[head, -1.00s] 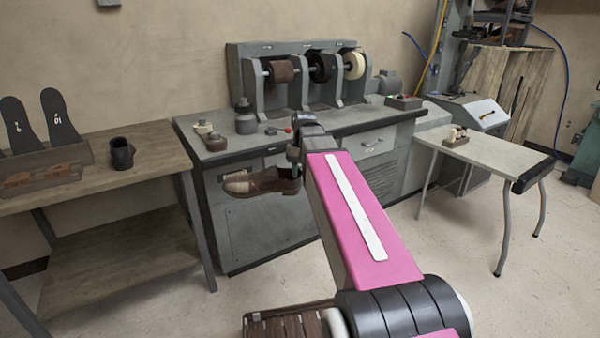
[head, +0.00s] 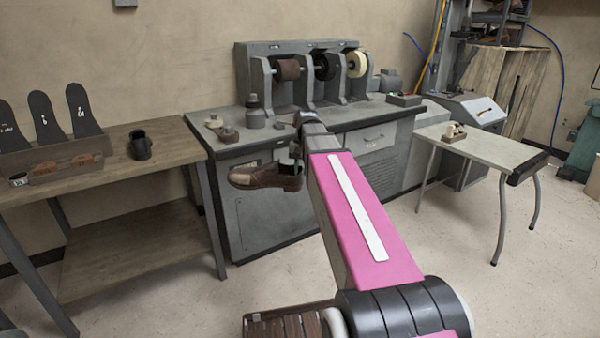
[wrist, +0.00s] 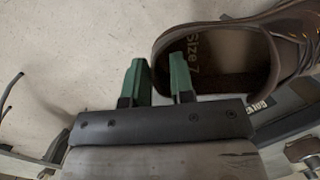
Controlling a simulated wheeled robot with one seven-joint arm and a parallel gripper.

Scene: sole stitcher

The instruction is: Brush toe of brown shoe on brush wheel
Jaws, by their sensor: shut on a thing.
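The brown shoe (head: 268,177) hangs in front of the bench, toe to the left, with a paler patch at its toe. My gripper (wrist: 166,75) is shut on the rim of the shoe's heel, one green finger inside the opening and one outside. In the wrist view the shoe (wrist: 225,58) shows "Size 7" on its insole and laces at the right; its toe is out of that view. In the head view my arm partly hides the fingers. The brown brush wheel (head: 287,69) is on the grey machine at the back of the bench, well above and apart from the shoe.
A black wheel (head: 325,66) and a cream wheel (head: 357,64) sit right of the brown one. Bottles and small items stand on the bench's left end. A wooden table (head: 165,152) stands left, a small grey table (head: 490,147) right.

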